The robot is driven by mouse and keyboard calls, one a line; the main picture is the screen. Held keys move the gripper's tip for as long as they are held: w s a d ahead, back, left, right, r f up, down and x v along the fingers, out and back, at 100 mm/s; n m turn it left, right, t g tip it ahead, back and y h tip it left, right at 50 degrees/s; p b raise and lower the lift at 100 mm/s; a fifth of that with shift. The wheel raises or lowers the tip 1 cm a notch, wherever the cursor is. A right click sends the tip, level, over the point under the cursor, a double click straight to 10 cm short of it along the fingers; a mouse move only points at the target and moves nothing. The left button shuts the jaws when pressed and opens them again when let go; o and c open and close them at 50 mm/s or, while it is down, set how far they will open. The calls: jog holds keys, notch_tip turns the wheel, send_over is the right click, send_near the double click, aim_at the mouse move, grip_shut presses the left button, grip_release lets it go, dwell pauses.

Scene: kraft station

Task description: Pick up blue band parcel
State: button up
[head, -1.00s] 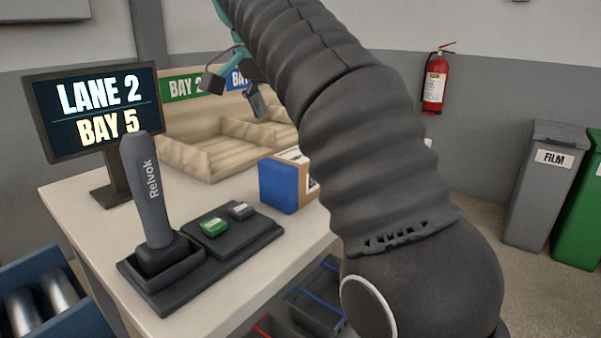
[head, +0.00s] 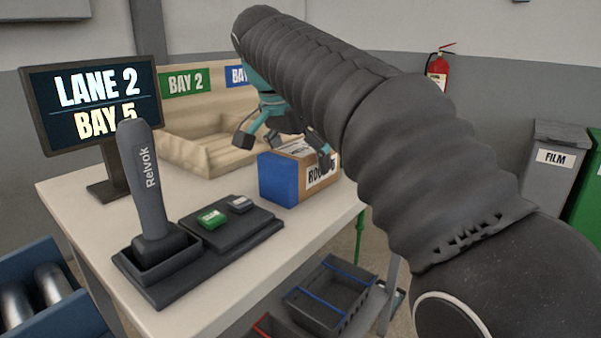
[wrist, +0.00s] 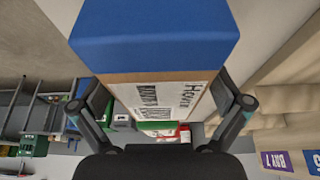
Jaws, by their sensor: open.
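The blue band parcel (head: 279,181) is a cardboard box with a wide blue end and a white label, standing on the white table near its right edge. My gripper (head: 285,148) is open over the parcel, one finger by its labelled right side, the other beyond its left top edge. In the wrist view the parcel's blue band (wrist: 155,38) fills the top, with the labelled cardboard below it. The open fingers of my gripper (wrist: 163,112) show on either side of the cardboard part. Whether they touch it, I cannot tell.
A monitor (head: 92,108) reads LANE 2, BAY 5. A Relvok handheld device (head: 143,180) stands on a dark tray left of the parcel, beside green and grey buttons. Beige bay bins (head: 205,140) stand behind. Dark crates (head: 330,298) sit below the table.

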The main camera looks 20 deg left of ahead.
jog(key=shift+x, duration=1.3)
jog(key=c, duration=1.3)
jog(key=shift+o, duration=0.2)
